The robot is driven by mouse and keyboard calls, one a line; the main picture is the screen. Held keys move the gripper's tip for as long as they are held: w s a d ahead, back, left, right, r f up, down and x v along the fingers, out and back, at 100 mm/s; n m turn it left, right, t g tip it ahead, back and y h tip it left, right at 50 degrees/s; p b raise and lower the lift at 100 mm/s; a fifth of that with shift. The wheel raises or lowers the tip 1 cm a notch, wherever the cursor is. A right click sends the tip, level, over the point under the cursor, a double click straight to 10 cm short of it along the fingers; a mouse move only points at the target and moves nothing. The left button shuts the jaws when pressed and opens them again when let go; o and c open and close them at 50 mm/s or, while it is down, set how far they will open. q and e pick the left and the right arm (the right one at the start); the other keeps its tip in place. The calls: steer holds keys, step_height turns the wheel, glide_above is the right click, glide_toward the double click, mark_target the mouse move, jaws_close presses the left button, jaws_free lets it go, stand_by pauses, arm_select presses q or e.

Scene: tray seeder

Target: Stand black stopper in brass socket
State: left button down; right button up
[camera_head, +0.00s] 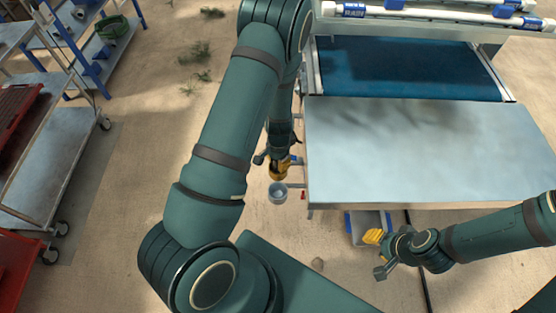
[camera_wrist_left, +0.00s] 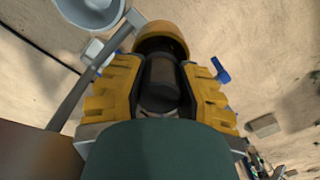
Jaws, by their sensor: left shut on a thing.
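My left gripper (camera_head: 280,168) is low beside the left edge of the machine's metal table. In the left wrist view its yellow ridged fingers (camera_wrist_left: 158,95) are shut on the black stopper (camera_wrist_left: 160,82), a dark cylinder between them. A rounded brass-coloured rim, likely the brass socket (camera_wrist_left: 163,40), curves around the stopper's far end; I cannot tell whether the stopper is seated in it. In the head view the stopper is too small to make out. My right gripper (camera_head: 375,239) is at the lower right, clear of these things; its finger gap is not clear.
A grey cup (camera_head: 277,194) sits on a bracket close to the left gripper, also in the left wrist view (camera_wrist_left: 92,12). The metal table (camera_head: 420,150) and blue belt (camera_head: 405,70) lie to the right. A blue bin (camera_head: 367,222) is near the right gripper. Carts stand far left.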

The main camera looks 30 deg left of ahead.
arm_select(q)
steer(key=shift+f, duration=0.2)
steer(key=c, duration=1)
jaws_free()
steer(key=shift+c, duration=0.2)
steer(key=shift+r+p, duration=2.3)
steer(key=shift+r, duration=0.8)
steer(key=shift+r+p, duration=1.95)
steer(key=shift+r, duration=0.5)
